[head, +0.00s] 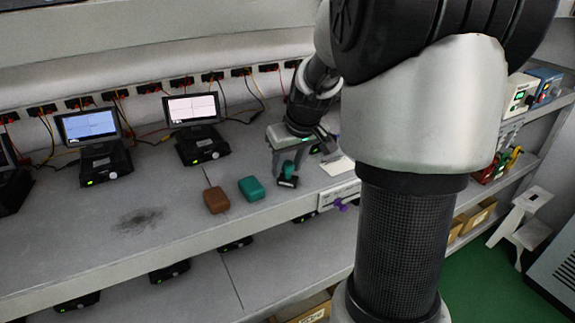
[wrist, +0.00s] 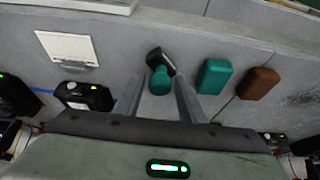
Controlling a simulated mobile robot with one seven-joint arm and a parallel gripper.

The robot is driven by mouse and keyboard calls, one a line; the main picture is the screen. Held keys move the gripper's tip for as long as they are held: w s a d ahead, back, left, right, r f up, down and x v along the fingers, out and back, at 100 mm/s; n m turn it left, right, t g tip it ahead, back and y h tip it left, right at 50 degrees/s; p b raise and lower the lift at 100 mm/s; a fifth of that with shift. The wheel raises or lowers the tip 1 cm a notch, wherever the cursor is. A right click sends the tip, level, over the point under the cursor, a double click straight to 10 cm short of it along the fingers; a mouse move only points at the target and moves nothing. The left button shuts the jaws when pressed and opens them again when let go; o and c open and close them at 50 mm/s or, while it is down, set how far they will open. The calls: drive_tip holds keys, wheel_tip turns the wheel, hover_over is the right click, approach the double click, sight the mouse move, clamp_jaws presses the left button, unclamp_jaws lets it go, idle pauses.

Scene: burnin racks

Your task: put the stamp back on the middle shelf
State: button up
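The stamp has a teal knob and a black base (head: 287,181). It is on the shelf top near its front edge. In the wrist view its round teal knob (wrist: 160,82) shows between my fingers, with the black base beyond it. My gripper (head: 289,168) is above the stamp, pointing down, with a finger on either side of the knob. In the wrist view my gripper (wrist: 161,95) is open, with gaps between the fingers and the knob. The shelf (head: 165,240) carrying the stamp is grey; a lower level shows beneath it.
A teal block (head: 251,188) and a brown block (head: 217,200) lie left of the stamp. A white card or pad (head: 338,166) lies to its right. Small screen units (head: 197,128) and cables line the back. The shelf is clear around a dark smudge (head: 138,218).

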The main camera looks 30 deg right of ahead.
drive_tip(key=shift+o, duration=0.4)
drive_tip(key=shift+r, duration=0.15)
drive_tip(key=shift+r+p, duration=0.25)
drive_tip(key=shift+p, duration=0.1)
drive_tip(key=v, duration=1.1)
drive_tip(key=shift+s+r+b, duration=0.15)
drive_tip(key=shift+r+b, duration=0.2)
